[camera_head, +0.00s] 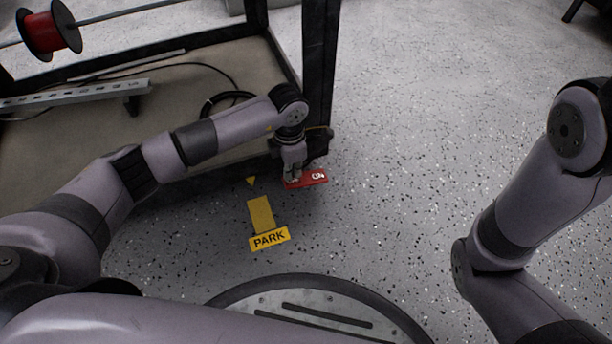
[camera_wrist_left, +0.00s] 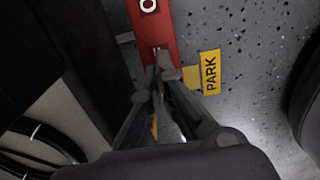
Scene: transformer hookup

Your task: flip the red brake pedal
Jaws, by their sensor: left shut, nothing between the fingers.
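The red brake pedal (camera_head: 313,177) with white marking sticks out low beside the dark corner post of the cart. It also shows in the left wrist view (camera_wrist_left: 154,32), running up from the fingertips. My left gripper (camera_head: 293,177) points down at the pedal's left end, its fingers closed with nothing between them. In the left wrist view the fingertips (camera_wrist_left: 160,62) overlap the near end of the pedal; I cannot tell whether they touch it. My right arm shows at the right, but its gripper is out of view.
The cart's dark post (camera_head: 319,75) stands right behind my left gripper. A beige cart deck (camera_head: 185,95) carries a black cable and a slotted metal rail (camera_head: 75,94). A red spool (camera_head: 47,30) hangs at top left. A yellow PARK label (camera_head: 269,238) lies on the floor. Speckled floor to the right is clear.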

